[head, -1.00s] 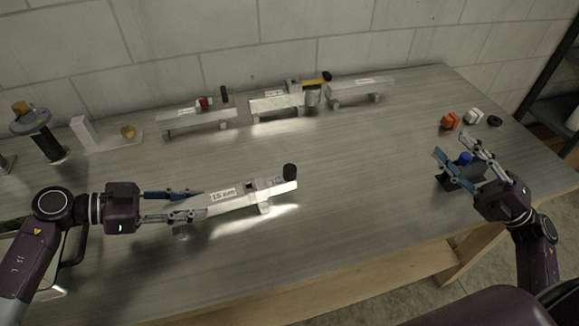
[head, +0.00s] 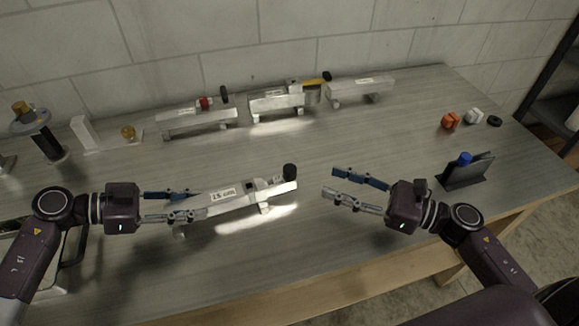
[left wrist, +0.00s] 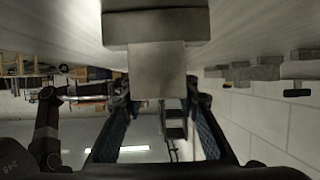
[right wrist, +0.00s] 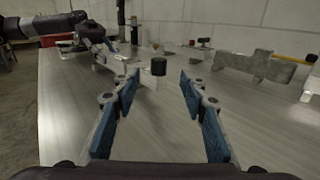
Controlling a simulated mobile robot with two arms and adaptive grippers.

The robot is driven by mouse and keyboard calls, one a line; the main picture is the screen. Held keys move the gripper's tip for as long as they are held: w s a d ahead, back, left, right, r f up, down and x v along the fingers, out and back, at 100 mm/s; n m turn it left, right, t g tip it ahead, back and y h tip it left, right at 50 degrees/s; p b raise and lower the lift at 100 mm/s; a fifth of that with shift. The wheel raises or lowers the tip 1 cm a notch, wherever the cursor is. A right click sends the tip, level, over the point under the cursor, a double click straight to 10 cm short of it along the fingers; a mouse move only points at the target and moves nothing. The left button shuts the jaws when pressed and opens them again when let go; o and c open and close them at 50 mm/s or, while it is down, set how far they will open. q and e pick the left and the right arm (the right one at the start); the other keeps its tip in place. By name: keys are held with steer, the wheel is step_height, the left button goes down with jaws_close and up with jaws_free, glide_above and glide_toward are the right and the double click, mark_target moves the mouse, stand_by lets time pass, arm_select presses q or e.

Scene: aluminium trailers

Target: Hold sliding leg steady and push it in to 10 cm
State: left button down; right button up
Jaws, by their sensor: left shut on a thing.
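The aluminium rail (head: 228,198) with a "15 mm" label lies at the front middle of the table, on small feet. Its sliding leg (head: 276,188) sticks out at the right end, with a black knob (head: 289,170) standing on top. My left gripper (head: 196,204) is shut on the rail's left end. In the left wrist view the grey metal block (left wrist: 157,70) sits between its fingers. My right gripper (head: 328,182) is open and empty, a short way right of the leg's end and pointing at it. In the right wrist view the black knob (right wrist: 159,66) shows between its open fingers.
Three similar aluminium pieces stand along the wall: one with a red part (head: 197,117), one with a yellow-handled tool (head: 277,102), one plain (head: 359,90). A dark holder (head: 470,172) with a blue-topped item is at right, near orange (head: 450,120) and white pieces. The table between is clear.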

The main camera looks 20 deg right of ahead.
mark_target(289, 167)
steer(key=x, duration=1.2)
steer(key=shift+c, duration=0.3)
jaws_close()
